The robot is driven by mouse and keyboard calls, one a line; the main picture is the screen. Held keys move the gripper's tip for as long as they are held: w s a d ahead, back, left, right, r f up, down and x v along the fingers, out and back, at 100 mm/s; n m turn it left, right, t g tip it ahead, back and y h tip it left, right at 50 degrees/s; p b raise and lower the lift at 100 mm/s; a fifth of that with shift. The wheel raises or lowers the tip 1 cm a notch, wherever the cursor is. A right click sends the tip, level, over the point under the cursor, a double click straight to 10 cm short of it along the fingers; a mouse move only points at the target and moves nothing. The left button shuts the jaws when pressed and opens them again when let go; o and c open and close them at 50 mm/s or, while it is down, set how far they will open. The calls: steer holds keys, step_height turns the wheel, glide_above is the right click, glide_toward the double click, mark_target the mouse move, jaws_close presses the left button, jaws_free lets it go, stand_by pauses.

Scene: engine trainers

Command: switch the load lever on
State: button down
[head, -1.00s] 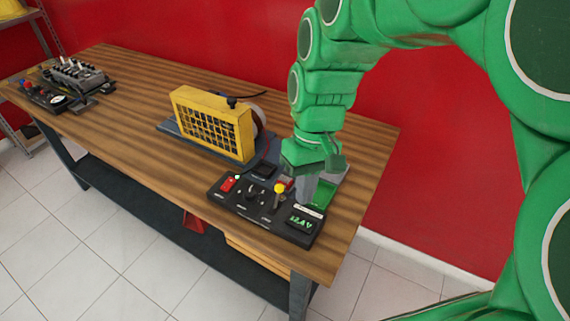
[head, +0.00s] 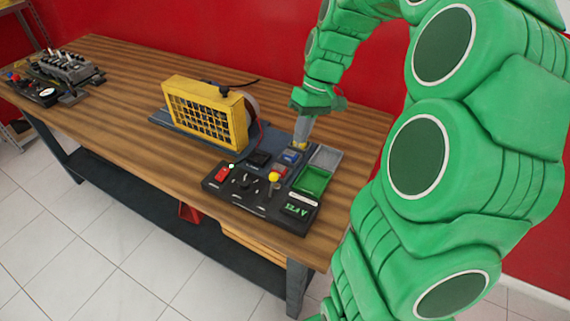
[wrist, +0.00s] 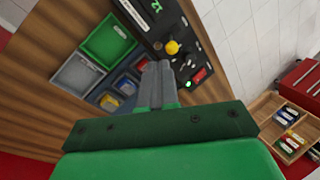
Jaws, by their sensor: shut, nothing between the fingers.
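The black control panel (head: 240,203) lies near the front right edge of the bench. A lever with a yellow knob (head: 273,177) stands on it; I take this as the load lever. The knob also shows in the wrist view (wrist: 172,47), just beyond my fingertips and slightly right. I cannot tell whether its position is on or off. My gripper (head: 300,145) is shut and empty, pointing down over the small bins behind the panel. It is apart from the lever. In the wrist view its closed fingers (wrist: 156,68) partly cover the bins and panel edge.
A red rocker switch (head: 222,174) and a lit green display (head: 297,209) are on the panel. A green tray (head: 312,181) and grey tray (head: 326,157) lie behind it. A yellow radiator cage (head: 205,113) stands left.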

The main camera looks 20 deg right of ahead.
mark_target(272, 183)
steer(key=shift+y, duration=0.3)
steer(key=shift+w+d+f, duration=0.6)
steer(key=shift+w+d, duration=0.25)
steer(key=shift+w, duration=0.1)
steer(key=shift+w+d+f, duration=0.55)
steer(key=shift+w+d, duration=0.3)
steer(key=shift+w, duration=0.1)
steer(key=x, duration=1)
steer(key=shift+s+a, duration=0.35)
steer(key=shift+a, duration=0.6)
steer(key=shift+s+a, duration=0.3)
steer(key=shift+a, duration=0.65)
steer(key=shift+s+r, duration=0.1)
steer(key=shift+s+a+r, duration=0.1)
steer(key=shift+a, duration=0.05)
